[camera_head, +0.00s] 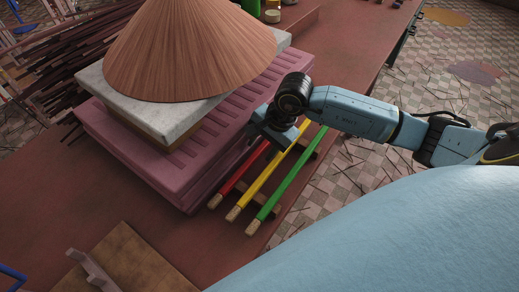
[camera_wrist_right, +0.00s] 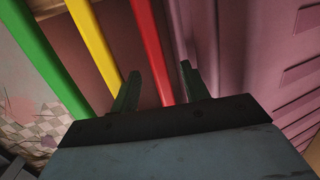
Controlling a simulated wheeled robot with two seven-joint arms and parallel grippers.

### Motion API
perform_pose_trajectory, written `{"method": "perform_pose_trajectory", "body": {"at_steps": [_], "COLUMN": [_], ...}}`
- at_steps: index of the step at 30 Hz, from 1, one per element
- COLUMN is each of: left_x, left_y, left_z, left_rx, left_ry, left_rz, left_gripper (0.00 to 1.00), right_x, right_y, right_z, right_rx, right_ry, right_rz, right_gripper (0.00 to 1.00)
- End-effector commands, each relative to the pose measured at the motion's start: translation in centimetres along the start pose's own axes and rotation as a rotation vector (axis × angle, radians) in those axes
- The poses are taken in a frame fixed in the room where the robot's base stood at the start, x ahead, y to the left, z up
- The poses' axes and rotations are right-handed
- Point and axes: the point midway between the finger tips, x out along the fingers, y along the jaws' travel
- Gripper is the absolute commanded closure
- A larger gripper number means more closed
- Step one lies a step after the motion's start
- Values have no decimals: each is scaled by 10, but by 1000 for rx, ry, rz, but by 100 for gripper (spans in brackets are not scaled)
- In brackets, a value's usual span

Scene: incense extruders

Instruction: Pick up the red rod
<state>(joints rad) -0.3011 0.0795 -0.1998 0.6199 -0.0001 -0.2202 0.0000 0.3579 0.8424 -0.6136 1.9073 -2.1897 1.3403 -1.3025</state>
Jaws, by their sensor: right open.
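My left gripper is not in view.
The green rod (camera_head: 291,181) lies right of the yellow one, near the table edge. The pink slotted block (camera_head: 150,160) stands close left of the red rod, with a pale slab (camera_head: 160,118) and brown cone (camera_head: 190,50) on top. A wooden board (camera_head: 130,262) lies at the front.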

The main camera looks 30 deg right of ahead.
Motion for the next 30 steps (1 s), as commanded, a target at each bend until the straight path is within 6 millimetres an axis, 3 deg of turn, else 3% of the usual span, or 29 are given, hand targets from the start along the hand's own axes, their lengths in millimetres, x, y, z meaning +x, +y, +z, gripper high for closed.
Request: {"method": "perform_pose_trajectory", "body": {"at_steps": [6,17,30], "left_x": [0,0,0], "left_y": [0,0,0], "left_z": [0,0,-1], "left_rx": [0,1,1], "left_ry": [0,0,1], "left_rz": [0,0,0], "left_gripper": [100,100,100], "right_x": [1,0,0], "right_y": [0,0,0], "right_z": [0,0,0], "right_rx": [0,0,1], "right_ry": [0,0,0], "right_rz": [0,0,1], "right_gripper": [54,100,100]}}
